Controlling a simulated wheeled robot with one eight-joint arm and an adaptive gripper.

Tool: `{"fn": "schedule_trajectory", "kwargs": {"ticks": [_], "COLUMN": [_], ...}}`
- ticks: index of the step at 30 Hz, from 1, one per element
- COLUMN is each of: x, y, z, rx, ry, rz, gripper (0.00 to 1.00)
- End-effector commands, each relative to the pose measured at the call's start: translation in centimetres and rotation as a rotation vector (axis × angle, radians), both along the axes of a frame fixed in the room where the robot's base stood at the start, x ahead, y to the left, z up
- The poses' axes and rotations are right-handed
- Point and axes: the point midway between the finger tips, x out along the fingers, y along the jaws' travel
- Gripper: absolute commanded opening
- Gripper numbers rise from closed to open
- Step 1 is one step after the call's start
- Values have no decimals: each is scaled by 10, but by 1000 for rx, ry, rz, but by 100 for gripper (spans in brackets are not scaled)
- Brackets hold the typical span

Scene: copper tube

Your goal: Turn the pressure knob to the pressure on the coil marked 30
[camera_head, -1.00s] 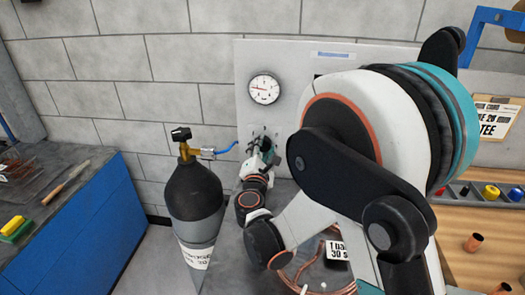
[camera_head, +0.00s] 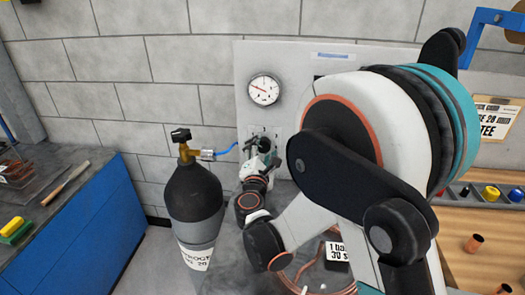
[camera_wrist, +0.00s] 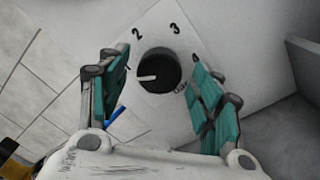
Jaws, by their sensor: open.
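The black pressure knob (camera_wrist: 158,72) sits on a pale plate in the wrist view, with a white pointer line on its face. Printed numbers 2 and 3 show on the plate above it. My gripper (camera_wrist: 165,88) is open, its teal-padded fingers on either side of the knob and apart from it. In the head view my gripper (camera_head: 262,150) is at the panel, and the knob is hidden behind it. The pressure gauge (camera_head: 264,90) is on the panel above. The coil (camera_head: 318,275) lies below, partly behind my arm; its label (camera_head: 336,250) shows a 1 and a 30.
A dark gas cylinder (camera_head: 193,195) with a brass valve stands left of the panel (camera_head: 300,75). A blue hose (camera_head: 227,149) runs from it toward the panel. A blue bench (camera_head: 85,225) is at left; a wooden bench (camera_head: 450,245) with copper fittings is at right.

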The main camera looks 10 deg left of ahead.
Motion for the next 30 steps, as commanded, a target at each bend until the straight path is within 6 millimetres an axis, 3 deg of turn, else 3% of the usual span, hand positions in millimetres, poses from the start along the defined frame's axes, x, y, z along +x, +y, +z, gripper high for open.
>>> {"fn": "schedule_trajectory", "kwargs": {"ticks": [5, 18, 24, 30], "x": [-18, -101, -117, -119], "y": [0, -6, -8, -9], "z": [0, -3, -4, -4], "rx": [0, 0, 0, 0], "ry": [0, 0, 1, 0], "rz": [4, 2, 1, 0], "gripper": [59, 59, 59, 59]}}
